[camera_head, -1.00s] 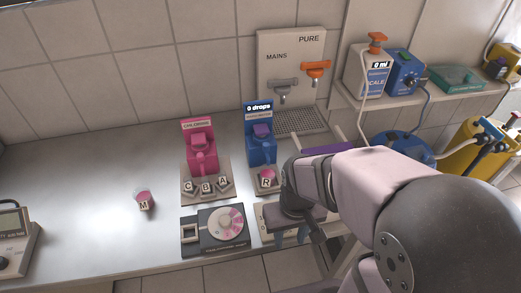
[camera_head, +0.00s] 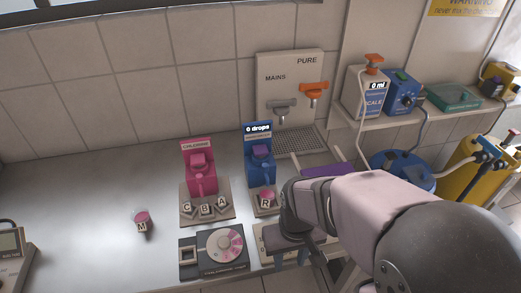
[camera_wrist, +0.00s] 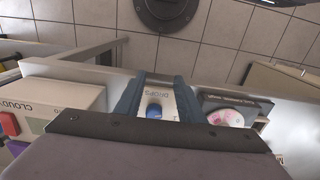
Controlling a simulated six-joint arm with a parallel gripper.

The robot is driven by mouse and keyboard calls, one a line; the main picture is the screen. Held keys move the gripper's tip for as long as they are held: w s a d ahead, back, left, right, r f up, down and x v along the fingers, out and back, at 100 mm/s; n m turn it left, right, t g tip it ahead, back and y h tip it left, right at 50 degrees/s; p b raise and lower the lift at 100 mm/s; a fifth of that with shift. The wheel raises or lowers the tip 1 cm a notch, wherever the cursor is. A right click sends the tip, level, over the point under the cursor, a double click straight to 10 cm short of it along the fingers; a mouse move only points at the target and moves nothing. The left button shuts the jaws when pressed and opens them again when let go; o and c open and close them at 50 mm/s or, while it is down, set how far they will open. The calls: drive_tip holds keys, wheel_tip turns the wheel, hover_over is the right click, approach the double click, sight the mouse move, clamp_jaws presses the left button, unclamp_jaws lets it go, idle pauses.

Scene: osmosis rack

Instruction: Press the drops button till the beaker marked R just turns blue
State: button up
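The beaker marked R (camera_head: 265,198) holds pink liquid and stands at the foot of the blue dispenser (camera_head: 261,165), whose display reads 0 drops. In the wrist view, the drops button (camera_wrist: 155,111) is a blue knob on a pale box lettered DROPS (camera_wrist: 160,95). My gripper (camera_wrist: 158,82) is open, with its two blue-grey fingers either side of the button in that view. I see nothing between the fingers but the box and button behind; the gap to the button cannot be judged. In the head view my wrist and gripper cover most of that box.
Beaker M (camera_head: 142,221) stands alone. A pink colour dial (camera_head: 225,245) lies beside the drops box.

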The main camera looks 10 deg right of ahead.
drive_tip(key=shift+c, duration=0.3)
drive_tip(key=shift+r, duration=0.25)
clamp_jaws()
drive_tip(key=w+r+t+p, duration=0.1)
drive_tip(key=w+r+p, duration=0.3)
drive_tip(key=w, duration=0.7)
drive_tip(key=w+r+t+p, duration=0.1)
drive_tip(key=w+r+p, duration=0.1)
drive_tip(key=w+r, duration=0.7)
drive_tip(key=w+r+t, duration=0.1)
drive_tip(key=w+r, duration=0.7)
drive_tip(key=r, duration=0.3)
drive_tip(key=shift+w+r, duration=0.25)
